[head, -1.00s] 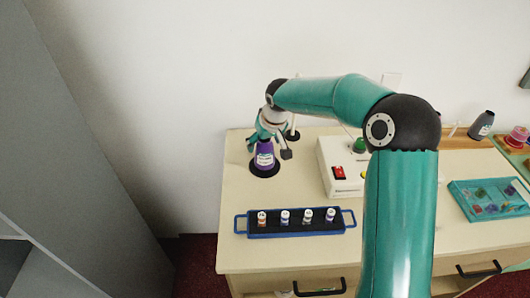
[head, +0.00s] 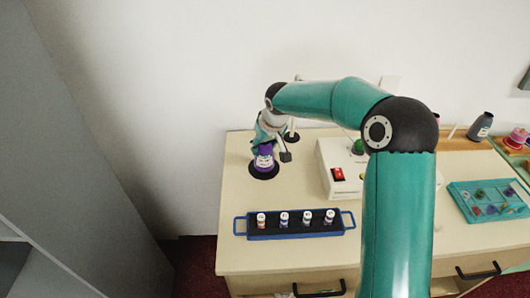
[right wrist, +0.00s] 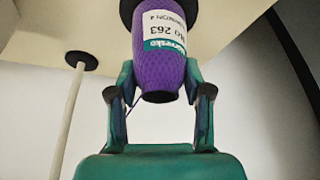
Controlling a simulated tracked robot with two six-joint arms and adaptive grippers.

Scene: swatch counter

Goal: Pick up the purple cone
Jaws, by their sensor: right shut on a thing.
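The purple cone (head: 264,160) with a white label stands on a round black base (head: 264,173) at the left rear of the counter. My right gripper (head: 267,143) is around its upper part from above and behind. In the right wrist view the purple cone (right wrist: 160,60) sits between the two fingers of my right gripper (right wrist: 160,92), which are shut on it. The cone's dark narrow end points toward the palm there, and its wide end meets the black base. I cannot see a gap between cone and base. My left gripper is not in view.
A thin post on a black disc (right wrist: 82,61) stands close by the cone. A blue tray (head: 345,228) with several small vials is in front. A white box (head: 328,176) with a red switch is to the right. A teal tray (head: 463,207) lies farther right.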

